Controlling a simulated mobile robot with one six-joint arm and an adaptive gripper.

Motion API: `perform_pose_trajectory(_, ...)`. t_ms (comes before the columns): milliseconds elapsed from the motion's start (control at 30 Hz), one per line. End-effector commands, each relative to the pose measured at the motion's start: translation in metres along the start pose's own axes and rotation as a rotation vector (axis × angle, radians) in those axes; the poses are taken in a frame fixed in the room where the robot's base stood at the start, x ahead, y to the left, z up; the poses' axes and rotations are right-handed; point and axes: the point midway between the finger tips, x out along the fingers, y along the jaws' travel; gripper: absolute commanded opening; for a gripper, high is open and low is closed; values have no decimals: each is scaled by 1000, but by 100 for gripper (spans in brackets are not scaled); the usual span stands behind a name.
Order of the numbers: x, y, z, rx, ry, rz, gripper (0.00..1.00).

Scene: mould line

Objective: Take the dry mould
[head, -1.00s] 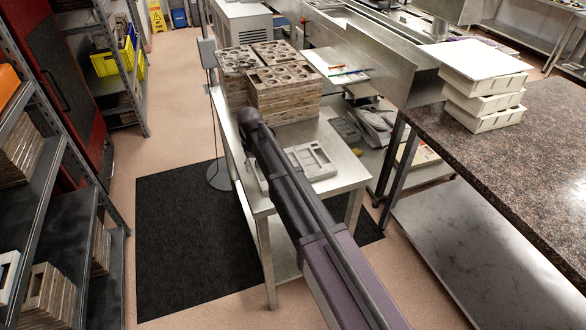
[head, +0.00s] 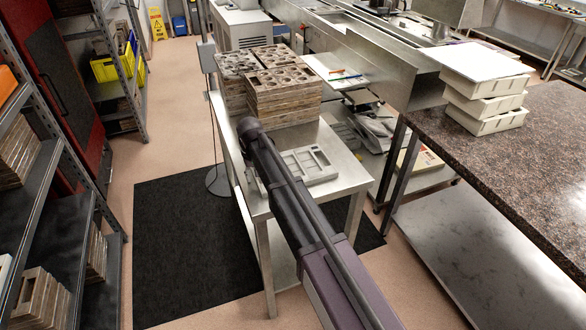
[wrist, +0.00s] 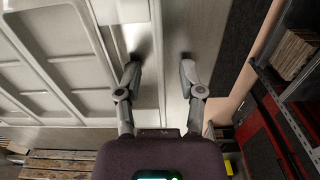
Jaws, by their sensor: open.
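A pale grey mould (head: 312,166) with several recessed compartments lies flat on the steel table, partly hidden behind my arm in the head view. In the wrist view the mould (wrist: 60,75) fills the left side, and its long outer rim runs up the middle. My gripper (wrist: 158,76) is open and empty. Its left finger is over the mould's edge and its right finger is beyond the rim, over the bare steel. I cannot tell how far the fingertips are above the mould. In the head view my arm hides the gripper.
Stacks of brown moulds (head: 283,88) with round and square recesses stand at the back of the steel table (head: 345,170). Pale trays (head: 485,103) are stacked on the granite counter (head: 530,150) at right. Shelving (head: 60,200) stands at left; a black mat (head: 185,240) covers the floor.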

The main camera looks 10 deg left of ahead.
Motion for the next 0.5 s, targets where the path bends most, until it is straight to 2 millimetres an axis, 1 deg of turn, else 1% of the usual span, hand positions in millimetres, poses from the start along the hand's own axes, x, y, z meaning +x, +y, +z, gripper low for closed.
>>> perform_pose_trajectory(100,0,0,0,0,0,0,50)
perform_pose_trajectory(133,0,0,0,0,0,0,44)
perform_pose_trajectory(167,0,0,0,0,0,0,35)
perform_pose_trajectory(200,0,0,0,0,0,0,23)
perform_pose_trajectory(267,0,0,0,0,0,0,5)
perform_pose_trajectory(300,0,0,0,0,0,0,0)
perform_pose_trajectory(500,0,0,0,0,0,1,0)
